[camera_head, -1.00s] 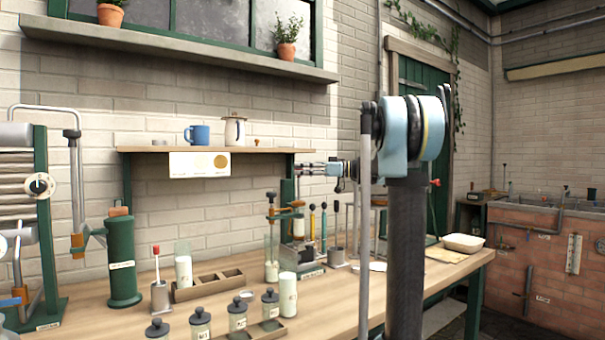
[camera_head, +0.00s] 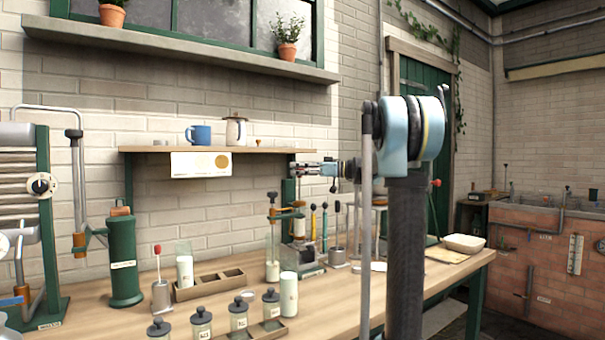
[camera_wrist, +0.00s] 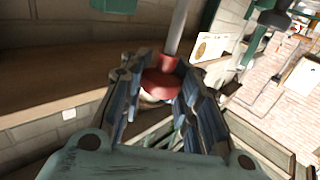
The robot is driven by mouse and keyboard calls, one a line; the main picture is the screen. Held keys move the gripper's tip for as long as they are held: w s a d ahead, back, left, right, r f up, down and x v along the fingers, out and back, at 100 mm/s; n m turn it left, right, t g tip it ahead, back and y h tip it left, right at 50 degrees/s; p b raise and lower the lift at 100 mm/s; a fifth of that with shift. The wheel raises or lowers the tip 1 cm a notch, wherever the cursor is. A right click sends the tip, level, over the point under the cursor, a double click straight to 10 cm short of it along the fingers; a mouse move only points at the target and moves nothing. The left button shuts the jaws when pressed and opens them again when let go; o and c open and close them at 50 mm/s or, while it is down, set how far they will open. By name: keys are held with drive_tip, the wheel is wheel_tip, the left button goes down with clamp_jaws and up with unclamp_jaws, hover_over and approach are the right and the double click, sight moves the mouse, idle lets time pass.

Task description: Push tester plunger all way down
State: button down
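The tester seems to be the bench device with a green upright and an orange-brown band (camera_head: 298,226); its name cannot be read at this size. My gripper (camera_head: 306,169) is level at the top of this upright, just below the wall shelf. In the wrist view, a red knob-like piece (camera_wrist: 160,85) on a grey rod (camera_wrist: 181,30) lies between my two dark ribbed fingers (camera_wrist: 163,68). The fingers stand apart on either side of it. I cannot tell whether they touch it. The plunger's height is unclear in the head view.
The wall shelf (camera_head: 255,150) holds a blue mug (camera_head: 198,134) and a white pot (camera_head: 236,131). A clear cylinder (camera_head: 272,245), a white bottle (camera_head: 289,292) and upright-handled tools (camera_head: 325,225) stand close to the tester. Several lidded jars (camera_head: 238,314) line the bench front.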

drive_tip(key=shift+w+d, duration=0.1)
drive_tip(key=shift+d+f, duration=0.15)
drive_tip(key=shift+f, duration=3.25)
drive_tip(key=c, duration=1.6)
unclamp_jaws()
drive_tip(key=o, duration=0.4)
drive_tip(key=shift+w+d+f, duration=0.1)
drive_tip(key=shift+w+f, duration=0.05)
drive_tip(key=shift+w, duration=0.05)
drive_tip(key=shift+s, duration=0.15)
drive_tip(key=d, duration=0.4)
drive_tip(key=s+d, duration=0.1)
drive_tip(key=d, duration=0.2)
drive_tip(key=s+d, duration=0.1)
drive_tip(key=d, duration=0.3)
drive_tip(key=shift+s+d, duration=0.1)
drive_tip(key=shift+d, duration=0.2)
